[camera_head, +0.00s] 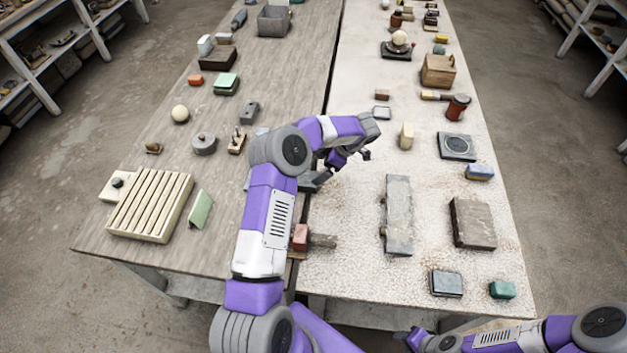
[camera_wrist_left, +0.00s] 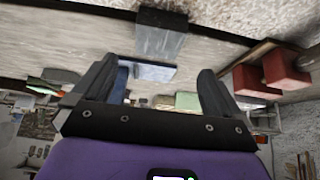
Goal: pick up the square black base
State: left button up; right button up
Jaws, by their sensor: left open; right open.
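A square black base (camera_head: 396,50) lies toward the far end of the pale right-hand table, with a cream sphere above it. A dark square plate with a round black centre (camera_head: 457,146) lies nearer, at the right; I cannot tell which one the task means. My right gripper (camera_head: 408,336) is at the bottom edge, small and partly seen, away from both.
A red block-headed tool (camera_head: 301,237) lies near my left arm; red blocks show in the wrist view (camera_wrist_left: 287,68). A long grey slab (camera_head: 398,215) and a brown block (camera_head: 472,223) lie on the right table. A ridged rack (camera_head: 150,204) stands at left.

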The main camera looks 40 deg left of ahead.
aim_at(308, 178)
pick_arm(q)
jog(key=shift+w+a+f, duration=0.1)
jog(key=shift+a+f, duration=0.2)
jog(key=shift+f, duration=0.6)
jog(key=shift+s+a+f, duration=0.4)
jog(key=shift+f, duration=0.1)
jog(key=b+x, duration=0.1)
jog(key=x, duration=0.3)
jog(key=shift+a+f, duration=0.1)
jog(key=shift+f, duration=0.2)
jog(key=shift+w, duration=0.1)
jog(key=shift+c, duration=0.3)
